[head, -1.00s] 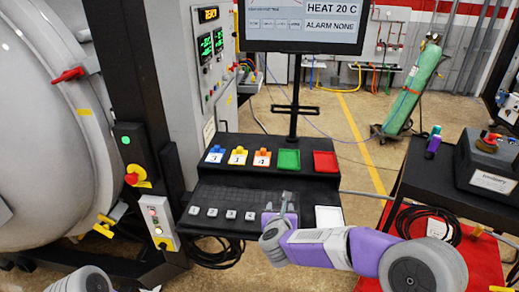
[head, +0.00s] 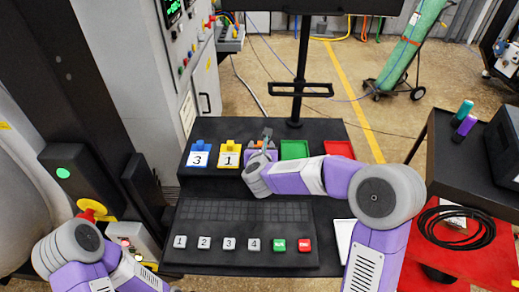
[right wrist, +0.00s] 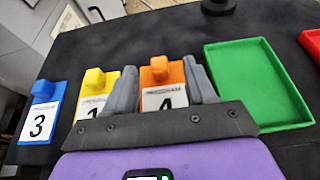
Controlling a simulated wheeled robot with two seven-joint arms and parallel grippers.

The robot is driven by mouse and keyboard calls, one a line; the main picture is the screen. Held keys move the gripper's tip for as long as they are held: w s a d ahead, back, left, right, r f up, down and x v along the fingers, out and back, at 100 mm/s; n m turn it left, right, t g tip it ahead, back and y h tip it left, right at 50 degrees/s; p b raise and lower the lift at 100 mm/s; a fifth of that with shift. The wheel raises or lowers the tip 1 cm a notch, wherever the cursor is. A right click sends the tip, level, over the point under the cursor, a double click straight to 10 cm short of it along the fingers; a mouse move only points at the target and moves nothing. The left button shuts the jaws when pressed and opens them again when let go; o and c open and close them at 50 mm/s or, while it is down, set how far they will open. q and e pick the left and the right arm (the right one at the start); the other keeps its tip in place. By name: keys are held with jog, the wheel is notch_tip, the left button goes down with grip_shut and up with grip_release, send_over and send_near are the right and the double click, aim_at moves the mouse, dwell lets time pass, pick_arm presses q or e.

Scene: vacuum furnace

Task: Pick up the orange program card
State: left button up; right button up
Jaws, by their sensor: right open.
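The orange program card (right wrist: 162,98), marked 4 and with a raised orange knob, lies on the black upper shelf. In the right wrist view my open right gripper (right wrist: 166,88) has one finger on each side of it; I cannot tell whether they touch it. In the head view my right gripper (head: 266,140) covers most of the orange card (head: 256,145). The yellow card (head: 229,155), marked 1, and the blue card (head: 199,155), marked 3, lie to its left. My left arm shows at the lower left of the head view, but its gripper is out of view.
A green tray (head: 294,150) and a red tray (head: 339,149) stand right of the orange card. A lower panel (head: 190,256) carries a row of several buttons. A monitor stand (head: 300,70) rises behind the shelf.

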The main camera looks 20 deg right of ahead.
aim_at(261, 144)
jog(key=x, duration=0.5)
jog(key=shift+a+f, duration=0.15)
jog(key=shift+f, duration=0.1)
grip_shut()
